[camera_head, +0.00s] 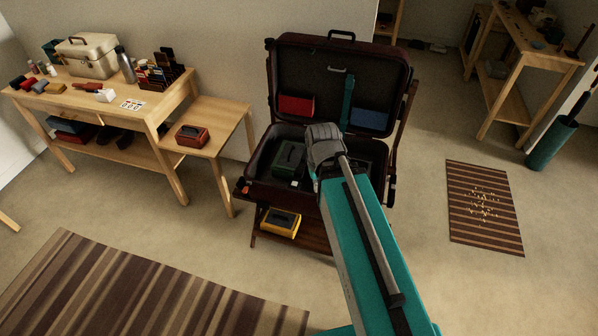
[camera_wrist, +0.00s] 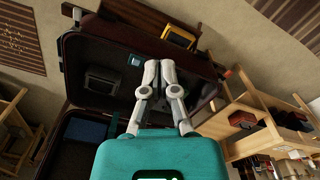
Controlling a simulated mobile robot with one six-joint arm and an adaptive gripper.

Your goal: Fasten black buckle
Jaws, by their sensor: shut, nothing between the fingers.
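A dark maroon suitcase (camera_head: 338,42) stands open on a wooden stand, its lid raised at the back. It also shows in the wrist view (camera_wrist: 72,55). A teal strap (camera_head: 347,103) runs down the inside of the lid. I cannot pick out a black buckle for certain; the dark interior and my arm hide part of the case. My gripper is over the suitcase's base; my own wrist covers its fingers in the head view. In the wrist view my gripper (camera_wrist: 159,66) has its fingertips together, with nothing seen between them.
A dark green box (camera_head: 289,157) lies in the suitcase base. Red (camera_head: 296,105) and blue (camera_head: 371,118) items are in the lid. A yellow case (camera_head: 281,222) sits on the stand's lower shelf. A wooden side table (camera_head: 216,124) stands close at left. The floor in front is open.

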